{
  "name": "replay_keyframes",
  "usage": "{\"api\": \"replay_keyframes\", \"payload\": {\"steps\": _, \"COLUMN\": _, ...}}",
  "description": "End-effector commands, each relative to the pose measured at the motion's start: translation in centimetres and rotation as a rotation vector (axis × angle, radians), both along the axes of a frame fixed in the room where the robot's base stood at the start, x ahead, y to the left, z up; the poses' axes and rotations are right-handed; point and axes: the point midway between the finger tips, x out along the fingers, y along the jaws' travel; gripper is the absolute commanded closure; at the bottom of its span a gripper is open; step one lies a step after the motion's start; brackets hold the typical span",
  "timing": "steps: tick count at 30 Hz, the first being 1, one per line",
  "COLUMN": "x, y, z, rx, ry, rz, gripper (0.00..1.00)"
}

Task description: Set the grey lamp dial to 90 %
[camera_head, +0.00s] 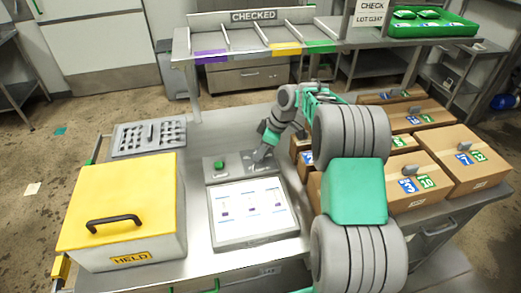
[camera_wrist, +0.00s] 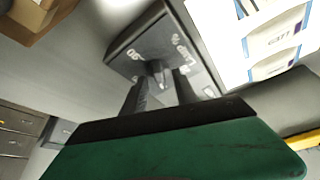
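The grey lamp dial (camera_wrist: 157,72) sits on a dark grey control box (camera_wrist: 130,45) in the wrist view. White markings, partly legible as "Lamp" and a number like 90, are printed beside it. The dial's exact setting is too small to read. My gripper (camera_wrist: 160,78) has its two dark fingers apart, one on each side of the dial, with gaps showing; contact cannot be told. In the head view my gripper (camera_head: 262,155) reaches down to the right part of the control box (camera_head: 212,178) and hides the dial there.
A green button (camera_head: 219,165) is on the box's left part. A screen panel (camera_head: 240,241) lies in front. A yellow-lidded HELD box (camera_head: 130,200) stands left, a perforated tray (camera_head: 122,152) behind it. Cartons (camera_head: 470,145) crowd the right; the CHECKED rack (camera_head: 205,72) is behind.

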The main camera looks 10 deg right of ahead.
Motion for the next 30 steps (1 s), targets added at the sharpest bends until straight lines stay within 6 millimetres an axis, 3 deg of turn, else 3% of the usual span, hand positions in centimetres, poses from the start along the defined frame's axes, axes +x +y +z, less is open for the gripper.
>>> {"api": "replay_keyframes", "payload": {"steps": 7, "x": 0.01, "y": 0.07, "z": -0.17, "rx": 0.000, "ry": 0.000, "rz": -0.001, "gripper": 0.66}}
{"api": "replay_keyframes", "payload": {"steps": 19, "x": 0.00, "y": 0.08, "z": -0.12, "rx": -0.001, "ry": 0.001, "rz": -0.001, "gripper": 0.99}}
{"api": "replay_keyframes", "payload": {"steps": 30, "x": 0.01, "y": 0.08, "z": -0.11, "rx": -0.001, "ry": 0.001, "rz": -0.001, "gripper": 1.00}}
